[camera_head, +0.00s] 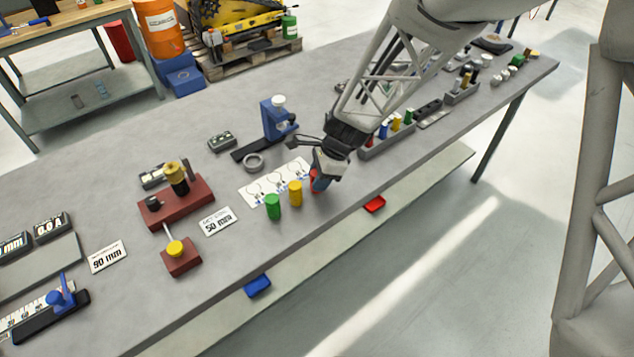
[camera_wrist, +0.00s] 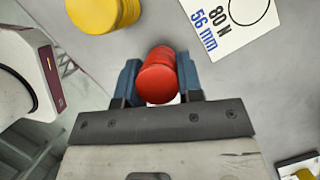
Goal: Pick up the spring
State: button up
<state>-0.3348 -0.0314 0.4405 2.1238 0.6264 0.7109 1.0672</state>
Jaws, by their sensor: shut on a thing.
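The red spring (camera_wrist: 157,78) is a short red cylinder and lies between the two blue fingers of my gripper (camera_wrist: 158,70) in the wrist view. The fingers are closed on its sides. In the head view, my gripper (camera_head: 319,179) is low over the bench near its front edge, and only a strip of the red spring (camera_head: 313,182) shows beside the fingers. I cannot tell whether the spring touches the bench top. A yellow cylinder (camera_head: 295,193) and a green cylinder (camera_head: 273,207) stand upright to its left; the yellow one (camera_wrist: 103,12) has a ridged, coil-like side.
A white card with circles (camera_head: 262,189) lies behind the cylinders. A blue press (camera_head: 277,119) stands farther back, and a dark red fixture (camera_head: 178,207) stands left. A grey rack (camera_head: 375,149) with coloured pieces is close on the right. The bench's front edge is near.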

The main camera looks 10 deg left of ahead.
jog(key=shift+r, duration=0.15)
jog(key=shift+r, duration=0.5)
jog(key=shift+s+d+r, duration=0.1)
jog(key=shift+s+r, duration=0.1)
jog(key=shift+r, duration=0.4)
jog(key=shift+s+d+r, duration=0.1)
jog(key=shift+s+r, duration=0.05)
jog(key=shift+r, duration=0.4)
jog(key=s+d, duration=0.2)
jog(key=s, duration=0.2)
jog(key=s+d+r, duration=0.1)
jog(key=s+d, duration=0.1)
jog(key=s, duration=0.3)
jog(key=s+d, duration=0.2)
jog(key=s, duration=0.2)
jog(key=shift+s+d+r, duration=0.2)
jog(key=shift+s, duration=0.2)
jog(key=w+a+r, duration=0.1)
jog(key=w+a, duration=0.6)
jog(key=a, duration=0.1)
jog(key=w+a+r, duration=0.1)
jog(key=w+a, duration=0.6)
jog(key=a, duration=0.1)
jog(key=w+a+r, duration=0.2)
jog(key=w+a, duration=0.5)
jog(key=a, duration=0.2)
jog(key=shift+a+r, duration=0.1)
